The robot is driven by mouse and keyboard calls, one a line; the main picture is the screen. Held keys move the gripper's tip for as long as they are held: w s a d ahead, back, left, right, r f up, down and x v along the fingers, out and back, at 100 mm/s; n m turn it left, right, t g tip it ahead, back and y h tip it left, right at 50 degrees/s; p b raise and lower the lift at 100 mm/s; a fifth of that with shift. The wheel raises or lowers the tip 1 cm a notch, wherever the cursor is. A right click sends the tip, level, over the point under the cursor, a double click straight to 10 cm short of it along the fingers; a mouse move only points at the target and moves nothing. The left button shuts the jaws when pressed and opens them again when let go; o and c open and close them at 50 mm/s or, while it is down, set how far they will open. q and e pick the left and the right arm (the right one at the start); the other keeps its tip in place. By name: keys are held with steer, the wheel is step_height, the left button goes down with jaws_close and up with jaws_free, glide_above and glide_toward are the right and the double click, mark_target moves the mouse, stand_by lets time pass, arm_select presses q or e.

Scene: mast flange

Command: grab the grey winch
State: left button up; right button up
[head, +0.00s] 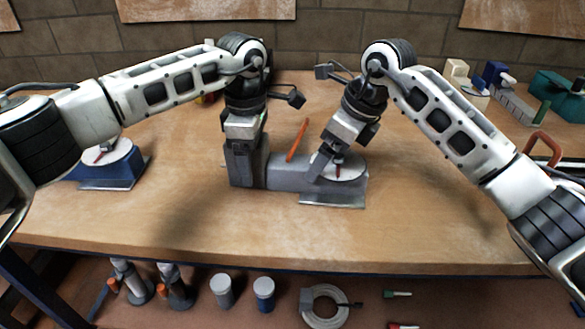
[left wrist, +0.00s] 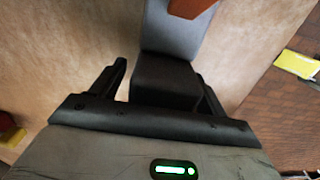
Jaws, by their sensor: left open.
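The grey winch (head: 290,178) lies near the middle of the bench, with a white round disc (head: 345,170) at its right end and an orange handle (head: 297,140) rising behind its body. My left gripper (head: 246,172) points down at the winch's left end. In the left wrist view the grey winch body (left wrist: 172,40) reaches in between the two black fingers of my open left gripper (left wrist: 163,90); I cannot tell whether they touch it. My right gripper (head: 326,165) is low over the disc; its finger opening is unclear.
A blue unit with a white disc (head: 112,170) stands at the left, partly behind my left arm. Several blocks and a green case (head: 558,95) stand at the back right. The bench front (head: 200,225) is clear. Cans and a coiled hose (head: 325,305) sit below.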

arm_select(q)
steer(key=shift+f, duration=0.1)
steer(key=c, duration=0.7)
arm_select(e)
steer(key=c, duration=0.7)
arm_select(q)
steer(key=c, duration=0.6)
arm_select(e)
steer(key=shift+c, duration=1)
arm_select(q)
step_height(320, 180, up, 5)
steer(key=p, duration=0.5)
arm_select(e)
step_height(320, 180, up, 5)
steer(key=shift+r, duration=0.1)
